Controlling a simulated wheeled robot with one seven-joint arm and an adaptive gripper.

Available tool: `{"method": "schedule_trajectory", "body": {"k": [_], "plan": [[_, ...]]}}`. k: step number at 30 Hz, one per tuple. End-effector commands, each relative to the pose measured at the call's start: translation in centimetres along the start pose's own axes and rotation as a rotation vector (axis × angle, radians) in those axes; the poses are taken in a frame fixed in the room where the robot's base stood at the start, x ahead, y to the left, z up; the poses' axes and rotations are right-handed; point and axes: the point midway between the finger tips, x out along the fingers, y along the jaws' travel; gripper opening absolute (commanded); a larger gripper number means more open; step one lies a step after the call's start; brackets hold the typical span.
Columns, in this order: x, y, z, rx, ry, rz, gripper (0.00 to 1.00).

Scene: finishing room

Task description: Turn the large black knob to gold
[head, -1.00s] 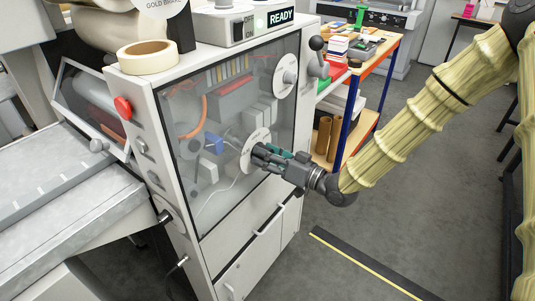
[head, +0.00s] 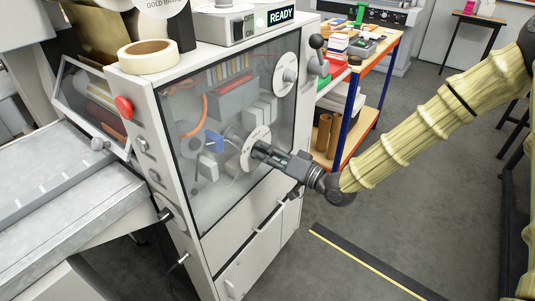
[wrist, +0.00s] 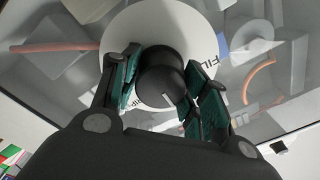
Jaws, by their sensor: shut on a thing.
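The large black knob (wrist: 160,78) sits at the centre of a white dial disc (wrist: 128,28) on the machine's glazed front. In the wrist view its white pointer line faces down and slightly right. Parts of lettering show on the disc, "FIL" at the right and a partly covered word at the bottom; I cannot read "gold" there. My gripper (wrist: 162,88) is shut on the knob, with green-padded fingers on both sides of it. In the head view the disc (head: 250,158) is partly behind my gripper (head: 262,152), which hides the knob.
A second dial with a grey knob (head: 290,75) is above, and a ball-topped lever (head: 317,42) is at its right. A red button (head: 124,107) is on the left post. A tape roll (head: 148,57) and a READY display (head: 280,16) are on top. Open floor lies right.

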Motion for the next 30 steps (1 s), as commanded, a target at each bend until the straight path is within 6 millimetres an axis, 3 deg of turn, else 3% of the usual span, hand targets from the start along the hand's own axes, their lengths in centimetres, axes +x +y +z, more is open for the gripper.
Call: {"method": "schedule_trajectory", "body": {"k": [6,7,10,11,23,30], "plan": [[-0.1,0.1,0.1,0.001,-0.002,0.001,0.21],[-0.1,0.1,0.1,0.001,-0.002,0.001,0.47],[0.0,0.1,0.1,0.0,-0.002,0.001,0.65],[0.0,0.1,0.1,0.0,-0.002,0.001,0.67],[-0.4,0.0,0.0,0.0,0.0,0.001,0.67],[-3.6,0.0,0.0,0.001,0.001,0.001,0.67]]}}
